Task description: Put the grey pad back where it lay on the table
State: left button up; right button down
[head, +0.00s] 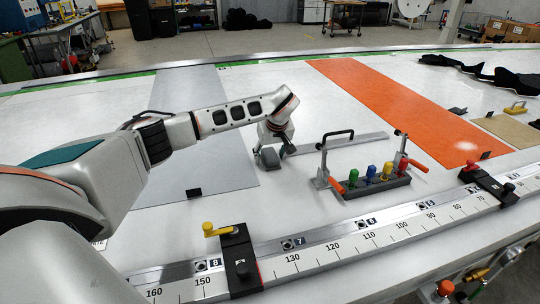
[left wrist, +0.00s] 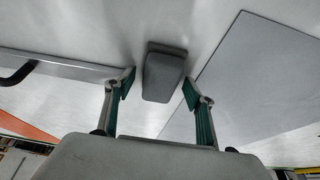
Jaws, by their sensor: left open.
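The grey pad (head: 267,158) is a small dark grey block on the white table, just right of the large grey sheet. It also shows in the left wrist view (left wrist: 163,76), lying between and just beyond the two fingers. My left gripper (head: 277,148) points down at the pad, close to it. In the left wrist view the gripper (left wrist: 157,88) is open. The pad's edge appears nearer the right finger, with a wider gap to the left finger. Whether a finger touches the pad cannot be told. My right gripper is not in view.
The grey sheet (head: 185,130) lies left of the pad and a flat metal bar (head: 340,143) to its right. An orange sheet (head: 400,105) lies beyond. A numbered rail (head: 350,246) runs along the front.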

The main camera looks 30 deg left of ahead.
pick_arm(q)
jog(key=v, duration=1.1)
jog(key=shift+w+a, duration=0.1)
jog(key=shift+d+r, duration=0.2)
jog(key=shift+r, duration=0.45)
jog(key=shift+s, duration=0.25)
